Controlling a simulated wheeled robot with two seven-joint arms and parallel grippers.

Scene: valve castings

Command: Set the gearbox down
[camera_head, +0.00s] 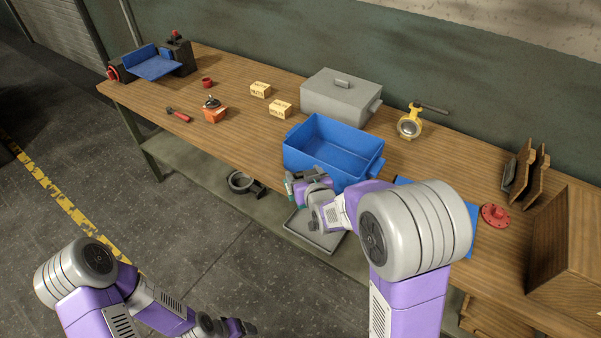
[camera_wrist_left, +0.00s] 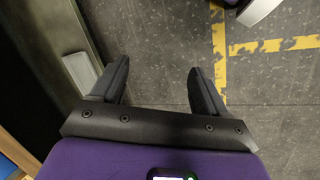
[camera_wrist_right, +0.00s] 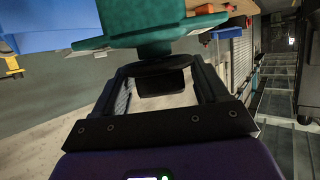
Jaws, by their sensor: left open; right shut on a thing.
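The gearbox is a teal-green body (camera_wrist_right: 153,34) with a wide flat plate and a dark lower part, seen close in the right wrist view. My right gripper (camera_wrist_right: 163,80) is shut on it. In the head view, a small bit of the gearbox (camera_head: 289,187) shows at the right gripper (camera_head: 301,182), at the front edge of the bench by the blue bin; the gripper and arm hide most of it. I cannot tell whether it touches anything below. My left gripper (camera_wrist_left: 155,82) is open and empty over the floor, away from the bench.
The open blue bin (camera_head: 293,154) stands right behind the right gripper. A grey lidded box (camera_head: 338,100), two small cartons, a yellow valve (camera_head: 410,124) and a red flange (camera_head: 495,216) are on the bench. A blue mat (camera_head: 473,213) lies partly behind my right arm. Bare wood lies front left.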

